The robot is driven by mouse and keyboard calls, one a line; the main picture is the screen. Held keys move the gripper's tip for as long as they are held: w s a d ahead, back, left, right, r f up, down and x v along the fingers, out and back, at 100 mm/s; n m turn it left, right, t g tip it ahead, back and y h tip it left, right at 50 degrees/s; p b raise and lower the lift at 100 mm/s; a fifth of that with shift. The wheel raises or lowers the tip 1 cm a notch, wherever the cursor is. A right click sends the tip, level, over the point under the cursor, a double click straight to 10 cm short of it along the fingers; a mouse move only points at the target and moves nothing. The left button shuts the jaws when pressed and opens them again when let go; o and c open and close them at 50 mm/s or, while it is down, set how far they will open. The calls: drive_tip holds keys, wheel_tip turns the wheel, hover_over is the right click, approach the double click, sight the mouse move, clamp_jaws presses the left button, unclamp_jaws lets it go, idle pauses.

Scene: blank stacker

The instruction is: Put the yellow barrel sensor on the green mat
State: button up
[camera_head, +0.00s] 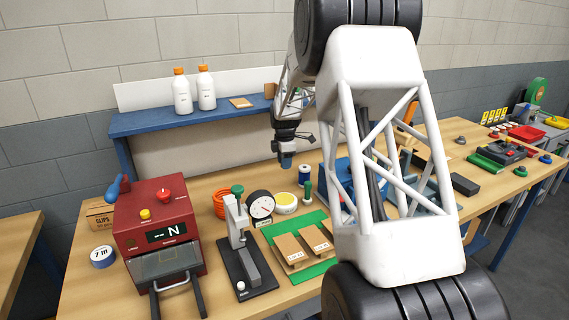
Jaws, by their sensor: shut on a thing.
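My gripper (286,148) hangs pointing down above the back of the bench, left of the big white arm link. It is shut on a small blue piece (286,161), held in the air; its shape is partly hidden by the jaws. I cannot make out a yellow barrel sensor; my own arm hides part of the bench.
A dial gauge (261,206), a round yellow-topped item (286,201) and a dark blue spool (305,175) stand behind the mat. A press stand (243,262) and red machine (158,235) are left. A blue shelf (150,121) holds two bottles.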

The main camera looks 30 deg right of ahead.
idle(0.4)
hover_over(286, 229)
drive_tip(key=shift+r, duration=0.3)
idle(0.5)
drive_tip(key=shift+f, duration=3.1)
drive_tip(key=shift+f, duration=0.1)
drive_tip(key=shift+f, duration=1.8)
drive_tip(key=shift+f, duration=0.1)
